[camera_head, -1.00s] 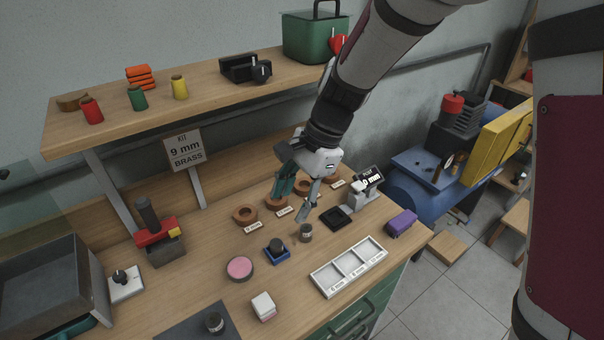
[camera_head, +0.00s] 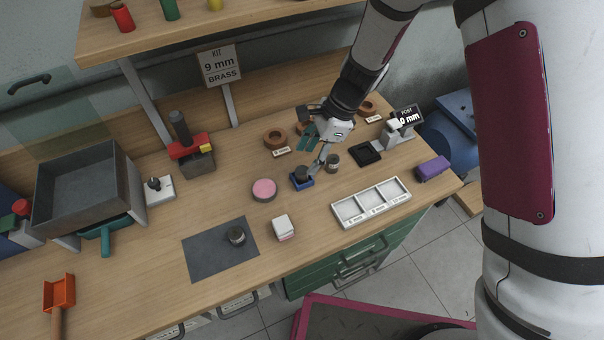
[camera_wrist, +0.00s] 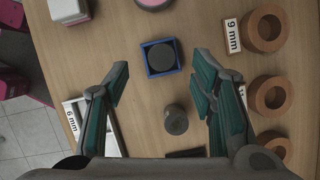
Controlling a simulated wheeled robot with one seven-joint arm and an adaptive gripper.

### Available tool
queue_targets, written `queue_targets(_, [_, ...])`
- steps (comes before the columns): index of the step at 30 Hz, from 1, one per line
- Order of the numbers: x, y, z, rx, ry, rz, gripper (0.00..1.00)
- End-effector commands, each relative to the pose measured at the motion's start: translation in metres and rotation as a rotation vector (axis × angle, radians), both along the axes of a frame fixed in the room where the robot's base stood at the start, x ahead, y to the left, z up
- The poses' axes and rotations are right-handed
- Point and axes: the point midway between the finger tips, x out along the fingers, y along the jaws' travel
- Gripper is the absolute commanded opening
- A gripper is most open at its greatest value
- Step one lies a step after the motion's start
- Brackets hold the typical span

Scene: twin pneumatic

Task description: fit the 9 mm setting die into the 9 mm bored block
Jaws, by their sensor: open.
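My gripper (camera_head: 315,153) is open and empty. In the wrist view its teal-padded fingers (camera_wrist: 162,80) stand apart on either side of a dark round piece (camera_wrist: 161,56) in a square blue holder (camera_wrist: 146,66). This dark piece also shows in the head view (camera_head: 302,173). A grey cylinder (camera_wrist: 176,120) stands just beside the holder, also seen in the head view (camera_head: 333,161). I see no size mark on either, so I cannot tell which is the 9 mm die. A brown bored ring (camera_wrist: 266,28) lies beside a "9 mm" label (camera_wrist: 232,35); two more rings lie along that row.
A dark drum (camera_head: 236,236) stands on a grey mat (camera_head: 205,262). A pink-topped disc (camera_head: 264,189), a white block (camera_head: 284,227) and a white three-part tray (camera_head: 372,217) are nearby. A sign (camera_head: 220,67) reads "KIT 9 mm BRASS". The bench front left of the tray is fairly clear.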

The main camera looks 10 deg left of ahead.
Motion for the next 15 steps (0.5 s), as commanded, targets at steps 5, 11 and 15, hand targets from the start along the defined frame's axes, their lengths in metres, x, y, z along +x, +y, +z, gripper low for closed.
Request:
queue_targets(5, [-0.004,0.006,-0.016,-0.002,0.002,0.0,0.51])
queue_targets(11, [-0.006,0.015,-0.04,-0.002,0.001,0.001,0.51])
queue_targets(15, [-0.006,0.018,-0.047,-0.001,0.0,0.0,0.51])
